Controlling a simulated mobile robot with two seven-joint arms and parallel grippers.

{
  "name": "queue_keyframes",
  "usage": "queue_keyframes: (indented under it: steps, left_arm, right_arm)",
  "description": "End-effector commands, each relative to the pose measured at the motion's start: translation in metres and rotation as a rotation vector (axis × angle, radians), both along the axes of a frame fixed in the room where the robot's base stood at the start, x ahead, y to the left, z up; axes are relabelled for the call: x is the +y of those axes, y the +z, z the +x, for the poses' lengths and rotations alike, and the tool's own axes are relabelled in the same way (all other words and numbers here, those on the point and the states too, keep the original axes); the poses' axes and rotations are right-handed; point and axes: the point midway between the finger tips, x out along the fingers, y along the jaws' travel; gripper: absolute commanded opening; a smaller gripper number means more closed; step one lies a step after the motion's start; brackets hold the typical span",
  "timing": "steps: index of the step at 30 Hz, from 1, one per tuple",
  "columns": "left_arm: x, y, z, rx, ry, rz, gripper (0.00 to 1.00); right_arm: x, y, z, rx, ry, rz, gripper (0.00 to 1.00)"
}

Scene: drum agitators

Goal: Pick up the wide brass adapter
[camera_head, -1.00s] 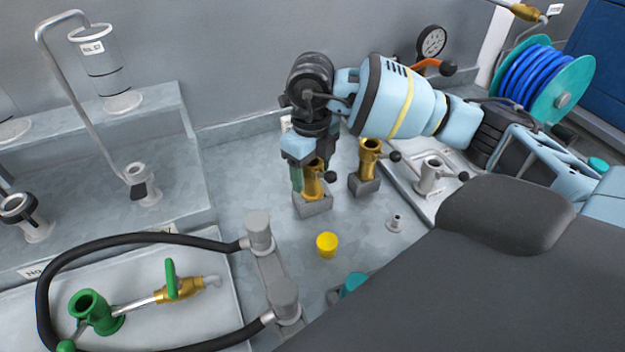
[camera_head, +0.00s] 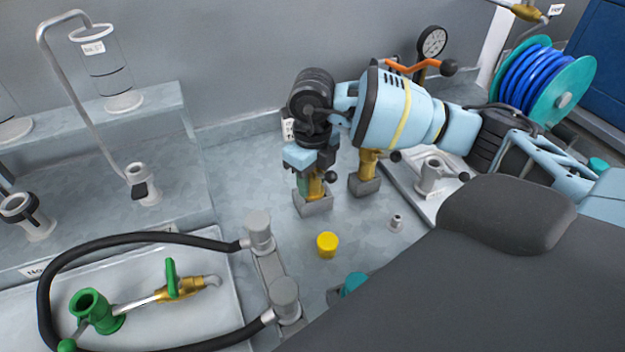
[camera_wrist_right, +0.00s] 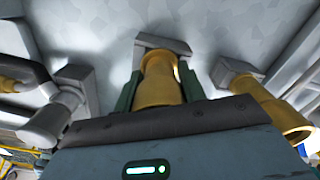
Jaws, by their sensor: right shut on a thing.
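My left gripper is not in view.
A yellow cap (camera_head: 327,245) and a small grey fitting (camera_head: 396,222) lie in front on the bench. A black hose (camera_head: 140,237) loops at front left. A pressure gauge (camera_head: 432,41) and a blue hose reel (camera_head: 540,82) stand at back right.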

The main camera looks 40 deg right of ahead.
Motion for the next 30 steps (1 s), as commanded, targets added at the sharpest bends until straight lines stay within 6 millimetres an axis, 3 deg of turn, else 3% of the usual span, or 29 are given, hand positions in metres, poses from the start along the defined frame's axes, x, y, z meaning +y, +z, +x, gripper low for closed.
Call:
queue_keyframes:
  steps: [8,16,30]
  left_arm:
    - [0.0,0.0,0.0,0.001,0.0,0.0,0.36]
    - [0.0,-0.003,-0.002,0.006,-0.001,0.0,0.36]
    - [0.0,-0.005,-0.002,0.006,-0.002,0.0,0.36]
  right_arm:
    - [0.0,0.006,0.001,-0.003,0.0,0.001,0.1]
    - [0.0,0.038,0.001,-0.004,0.0,0.001,0.1]
    - [0.021,0.043,-0.089,0.0,0.004,-0.001,0.1]
